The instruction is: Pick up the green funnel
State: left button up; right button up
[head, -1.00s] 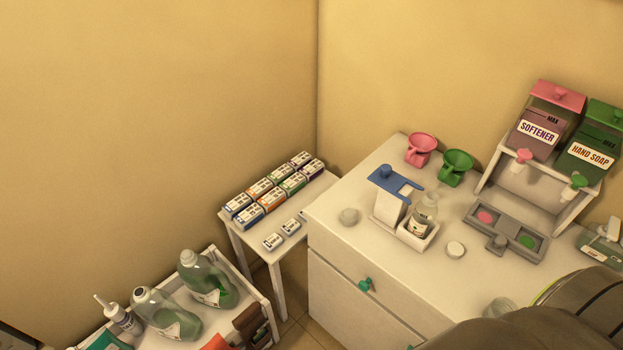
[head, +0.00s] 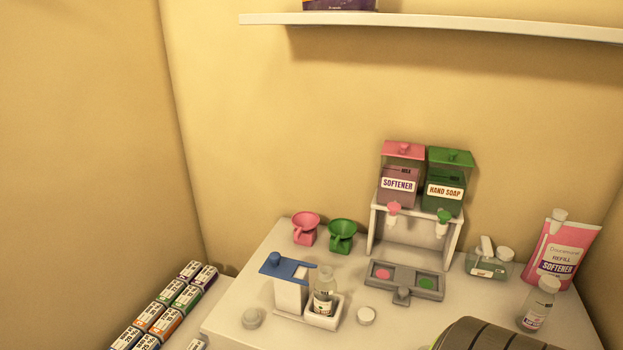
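The green funnel (head: 342,235) stands upright on the white cabinet top (head: 262,262), near the back wall. It sits just right of a pink funnel (head: 305,228) and left of the dispenser stand. Nothing covers it in the head view. Neither of my grippers shows in the head view.
The white dispenser stand (head: 377,228) holds a softener box (head: 401,172) and a hand soap box (head: 447,180). In front are a grey tray (head: 405,280), a blue-topped pump unit (head: 289,280) and a small bottle (head: 325,290). A wall shelf (head: 430,25) hangs above.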

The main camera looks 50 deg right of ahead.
aim_at(341, 228)
jog(key=z, duration=1.7)
